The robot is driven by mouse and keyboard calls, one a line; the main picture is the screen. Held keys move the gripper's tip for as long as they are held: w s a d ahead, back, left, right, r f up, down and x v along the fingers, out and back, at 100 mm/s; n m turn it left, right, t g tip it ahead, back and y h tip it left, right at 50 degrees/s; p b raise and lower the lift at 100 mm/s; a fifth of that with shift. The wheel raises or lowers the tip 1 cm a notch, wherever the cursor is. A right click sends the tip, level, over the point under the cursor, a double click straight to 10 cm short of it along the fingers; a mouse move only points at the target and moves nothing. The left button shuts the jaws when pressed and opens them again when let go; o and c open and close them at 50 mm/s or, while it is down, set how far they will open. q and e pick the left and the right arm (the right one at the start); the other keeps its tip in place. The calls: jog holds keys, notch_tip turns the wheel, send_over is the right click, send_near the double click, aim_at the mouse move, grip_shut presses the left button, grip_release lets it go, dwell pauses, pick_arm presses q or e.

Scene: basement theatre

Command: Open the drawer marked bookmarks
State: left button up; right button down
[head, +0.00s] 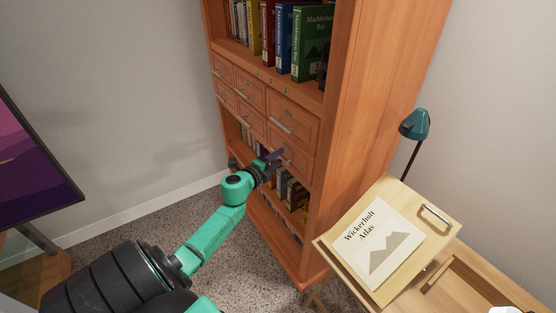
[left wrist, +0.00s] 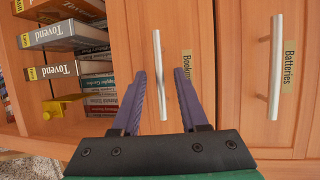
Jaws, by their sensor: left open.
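The wooden bookcase (head: 375,110) has two rows of drawers with silver bar handles. In the left wrist view, the drawer with the partly hidden label "Bookm..." (left wrist: 187,62) has a long bar handle (left wrist: 157,60). Its front looks flush with the bookcase. My left gripper (left wrist: 160,74) is open, with one purple finger on each side of that handle; I cannot tell whether either touches it. In the head view, my left gripper (head: 273,159) is at the lower-row drawer nearest the right side panel and hides part of it. My right gripper is not in view.
The "Batteries" drawer (left wrist: 283,135) is beside it in the left wrist view. Books fill the shelves above and below the drawers. A desk (head: 450,285) bearing the Wickerholt Atlas (head: 385,235) and a teal lamp (head: 415,125) stands at right. Carpet (head: 150,225) is clear at left.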

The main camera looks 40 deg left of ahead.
pick_arm(q)
jog(key=shift+w, duration=0.2)
grip_shut()
dwell(1.3)
